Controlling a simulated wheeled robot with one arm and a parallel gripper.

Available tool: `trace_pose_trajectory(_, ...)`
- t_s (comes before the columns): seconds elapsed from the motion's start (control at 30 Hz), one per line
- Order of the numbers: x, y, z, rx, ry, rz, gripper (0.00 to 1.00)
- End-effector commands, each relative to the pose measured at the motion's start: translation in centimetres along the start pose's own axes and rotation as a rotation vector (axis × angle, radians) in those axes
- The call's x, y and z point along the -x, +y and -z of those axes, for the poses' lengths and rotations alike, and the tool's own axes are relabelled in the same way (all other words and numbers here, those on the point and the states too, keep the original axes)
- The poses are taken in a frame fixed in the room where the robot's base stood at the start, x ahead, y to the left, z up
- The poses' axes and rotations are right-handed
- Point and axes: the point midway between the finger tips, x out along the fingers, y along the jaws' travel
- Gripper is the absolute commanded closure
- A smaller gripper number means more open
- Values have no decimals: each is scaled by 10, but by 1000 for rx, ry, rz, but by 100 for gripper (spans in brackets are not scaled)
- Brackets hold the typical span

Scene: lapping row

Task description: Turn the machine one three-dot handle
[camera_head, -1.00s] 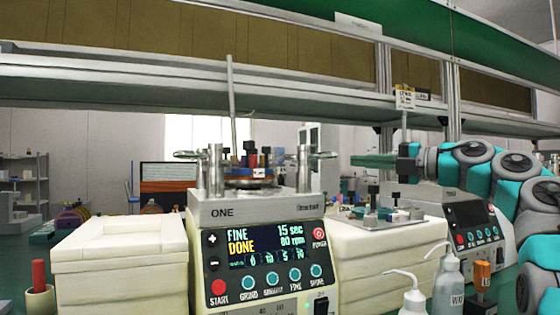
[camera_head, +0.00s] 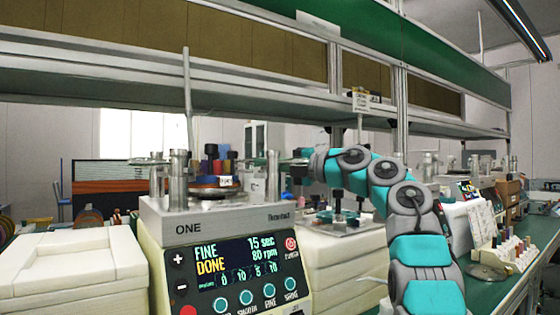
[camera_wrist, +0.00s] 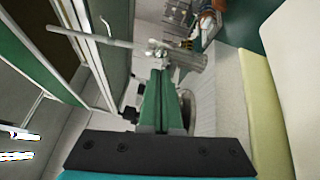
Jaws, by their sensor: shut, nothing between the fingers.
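Machine one (camera_head: 190,210), a grey and white lapping unit marked ONE, stands at left centre in the head view. Its display reads FINE DONE, 15 sec, 80 rpm. Metal posts stand on its top, one at the left (camera_head: 180,178) and one at the right (camera_head: 272,178). Dot marks are too small to make out, so I cannot tell which handle has three dots. My gripper (camera_head: 282,161) is at the right post's upper end. In the wrist view, its green fingers (camera_wrist: 161,80) are shut and empty, pointing at metal fittings (camera_wrist: 180,57); contact is unclear.
A cream box (camera_head: 70,265) stands left of the machine, and another cream block (camera_head: 345,262) stands to its right. A thin upright rod (camera_head: 187,95) rises above the machine top. A shelf (camera_head: 240,95) runs overhead. Bottles and racks (camera_head: 500,255) stand on the right bench.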

Motion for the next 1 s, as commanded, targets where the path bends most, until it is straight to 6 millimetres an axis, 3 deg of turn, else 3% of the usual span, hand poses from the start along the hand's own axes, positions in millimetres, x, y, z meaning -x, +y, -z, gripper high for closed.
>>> trace_pose_trajectory(0.23,-18,-1,0,-1,1,1,100)
trace_pose_trajectory(1.0,-17,2,0,0,2,-1,100)
